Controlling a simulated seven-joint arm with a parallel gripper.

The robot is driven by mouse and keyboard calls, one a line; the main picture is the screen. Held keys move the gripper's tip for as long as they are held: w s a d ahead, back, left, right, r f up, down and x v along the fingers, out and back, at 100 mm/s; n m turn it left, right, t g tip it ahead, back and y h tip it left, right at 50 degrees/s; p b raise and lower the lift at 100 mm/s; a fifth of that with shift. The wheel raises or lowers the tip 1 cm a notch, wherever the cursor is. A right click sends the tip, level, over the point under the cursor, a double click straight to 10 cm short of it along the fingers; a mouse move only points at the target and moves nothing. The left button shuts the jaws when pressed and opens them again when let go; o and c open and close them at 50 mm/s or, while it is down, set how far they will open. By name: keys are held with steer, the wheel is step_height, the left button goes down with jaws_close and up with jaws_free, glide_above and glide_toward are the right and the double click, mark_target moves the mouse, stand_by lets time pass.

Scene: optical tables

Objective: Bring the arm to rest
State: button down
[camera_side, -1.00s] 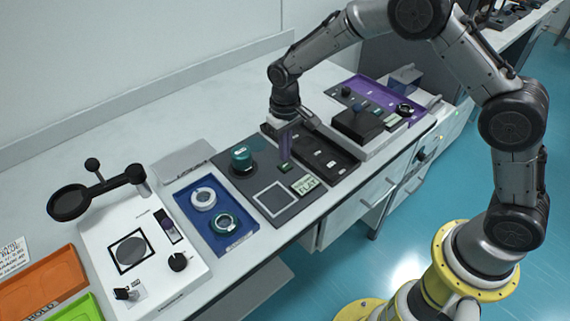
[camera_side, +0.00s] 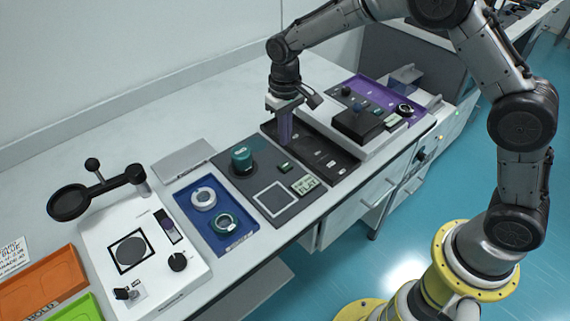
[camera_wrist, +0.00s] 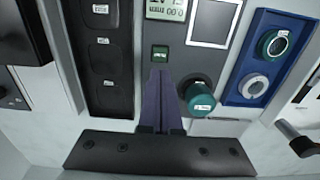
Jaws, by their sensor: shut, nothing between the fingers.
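My gripper (camera_side: 285,128) hangs from the wrist, fingers pointing down, above the bench between the black tray (camera_side: 315,150) and the dark grey station (camera_side: 235,172). Its purple fingers are together and hold nothing; they also show in the wrist view (camera_wrist: 160,85). In the side view the fingertips appear above the bench items, with the exact clearance unclear. The teal-capped cylinder (camera_side: 241,159) stands on the grey station, left of the fingers in the side view, and just right of them in the wrist view (camera_wrist: 200,98).
A blue tray (camera_side: 235,240) holds two ring-shaped parts. Left of it stands a white instrument (camera_side: 195,270) with a black arm and round lens. A purple tray (camera_side: 408,98) and a black box (camera_side: 357,124) stand at right.

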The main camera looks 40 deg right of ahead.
steer(key=s+d+r+m+t, duration=0.1)
steer(key=s+d+r+t, duration=0.3)
steer(key=r, duration=0.6)
steer(key=s+d+r, duration=0.2)
steer(key=s+r, duration=0.4)
steer(key=r, duration=0.4)
steer(key=s+d+r+t, duration=0.2)
steer(key=s+r, duration=0.1)
steer(key=s, duration=0.7)
steer(key=s+d+f+n, duration=0.1)
steer(key=s+f, duration=0.6)
steer(key=s, duration=0.3)
steer(key=shift+s, duration=0.3)
